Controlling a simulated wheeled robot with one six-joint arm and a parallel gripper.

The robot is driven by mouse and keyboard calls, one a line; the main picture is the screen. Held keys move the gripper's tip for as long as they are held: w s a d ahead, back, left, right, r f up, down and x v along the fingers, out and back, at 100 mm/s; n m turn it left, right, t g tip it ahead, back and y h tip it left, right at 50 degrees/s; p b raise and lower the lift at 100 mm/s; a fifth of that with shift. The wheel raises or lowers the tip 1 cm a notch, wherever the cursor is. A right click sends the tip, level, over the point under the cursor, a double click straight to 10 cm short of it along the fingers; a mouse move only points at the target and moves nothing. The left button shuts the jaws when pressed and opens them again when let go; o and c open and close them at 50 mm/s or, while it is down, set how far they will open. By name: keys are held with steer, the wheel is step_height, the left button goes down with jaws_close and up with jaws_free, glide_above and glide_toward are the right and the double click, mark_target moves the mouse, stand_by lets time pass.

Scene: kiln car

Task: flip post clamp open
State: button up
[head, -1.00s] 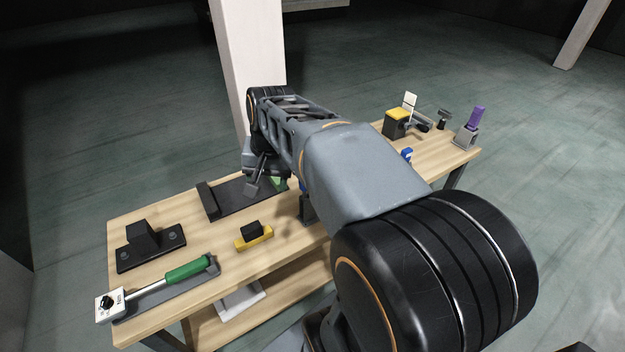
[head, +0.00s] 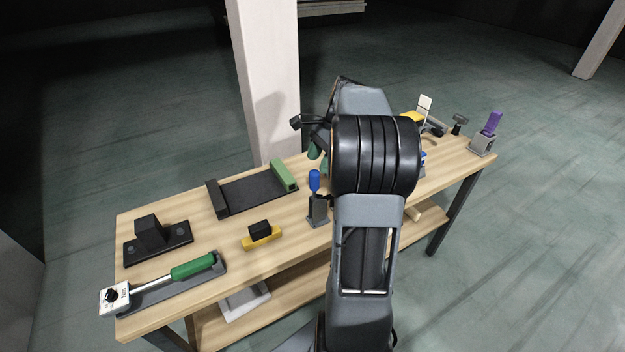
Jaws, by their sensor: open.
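I cannot tell for sure which thing is the post clamp. A small dark grey stand with an upright blue handle (head: 314,181) is near the table's middle, just left of my arm, and may be it. My gripper (head: 309,140) shows only in part beside the big black joint of my arm, above the table and behind the blue handle. It is open, and I see nothing held in it. Dark green pieces show just below it; I cannot tell what they belong to. My arm hides the table to the right of the blue handle.
A dark tray (head: 245,192) with a green end block (head: 284,176) lies behind left. A black block on a plate (head: 150,231), a green-handled tool (head: 193,266) and a yellow block (head: 262,237) are left. A purple piece in a grey holder (head: 490,125) is far right. A white pillar (head: 265,70) rises behind.

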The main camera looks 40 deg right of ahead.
mark_target(316, 170)
steer(key=x, duration=0.6)
steer(key=shift+a+f, duration=0.15)
steer(key=shift+f, duration=0.1)
steer(key=shift+c, duration=0.4)
jaws_close()
